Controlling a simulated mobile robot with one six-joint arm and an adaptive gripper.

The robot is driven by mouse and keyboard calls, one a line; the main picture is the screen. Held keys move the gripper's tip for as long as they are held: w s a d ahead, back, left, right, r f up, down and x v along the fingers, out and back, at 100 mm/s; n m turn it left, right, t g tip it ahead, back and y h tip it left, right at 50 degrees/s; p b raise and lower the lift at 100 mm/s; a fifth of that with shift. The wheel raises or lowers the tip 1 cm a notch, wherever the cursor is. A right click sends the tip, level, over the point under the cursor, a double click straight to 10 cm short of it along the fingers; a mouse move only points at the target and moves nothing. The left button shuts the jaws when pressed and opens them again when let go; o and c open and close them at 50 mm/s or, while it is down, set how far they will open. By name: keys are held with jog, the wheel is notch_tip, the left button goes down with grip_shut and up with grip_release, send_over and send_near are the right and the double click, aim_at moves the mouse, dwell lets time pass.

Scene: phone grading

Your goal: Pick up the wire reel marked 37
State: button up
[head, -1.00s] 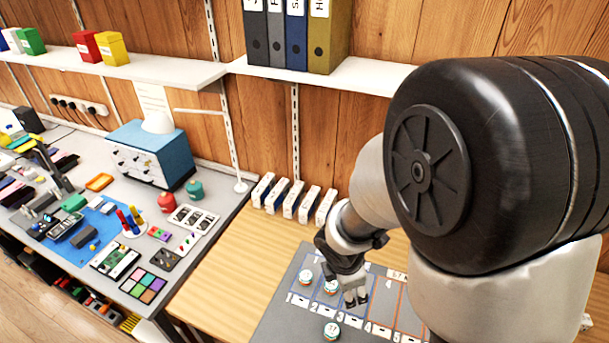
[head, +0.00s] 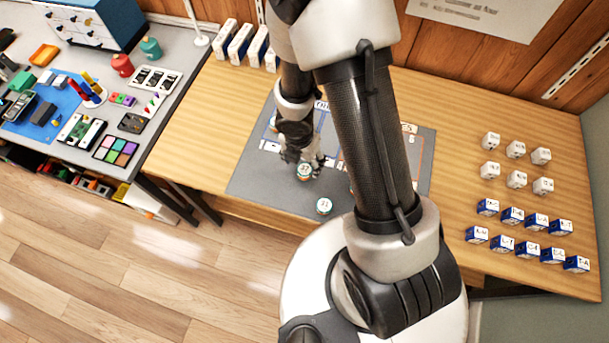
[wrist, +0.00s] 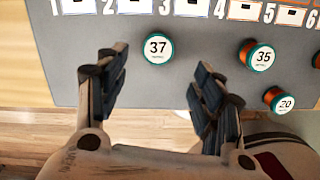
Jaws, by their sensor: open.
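The wire reel marked 37 (wrist: 157,48), white-topped with a teal rim, stands upright on the grey mat (wrist: 75,95), just below the 2 and 3 labels. In the wrist view my gripper (wrist: 158,72) is open, one finger on each side of and below the reel, with no contact visible. In the head view my gripper (head: 305,163) is low over the mat at a teal-rimmed reel (head: 304,171), which appears to be the same one. Reels marked 35 (wrist: 261,57) and 20 (wrist: 280,102) stand to the right, beyond my right finger.
Another reel (head: 324,206) stands near the mat's front edge; its number is hard to read. My arm hides much of the mat. White and blue boxes (head: 517,180) stand in rows on the right. Bare wooden tabletop (head: 185,125) lies left of the mat.

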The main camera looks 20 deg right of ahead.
aim_at(305, 169)
jog(key=f+b, duration=0.2)
jog(key=f, duration=0.1)
jog(key=w+f+b, duration=0.1)
jog(key=f+b, duration=0.1)
jog(key=f, duration=0.1)
jog(key=d+f+b, duration=0.1)
jog(key=f+b, duration=0.1)
jog(key=f, duration=0.1)
jog(key=shift+w+b, duration=0.15)
jog(key=shift+b, duration=0.15)
jog(key=shift+c, duration=0.2)
jog(key=c, duration=1.1)
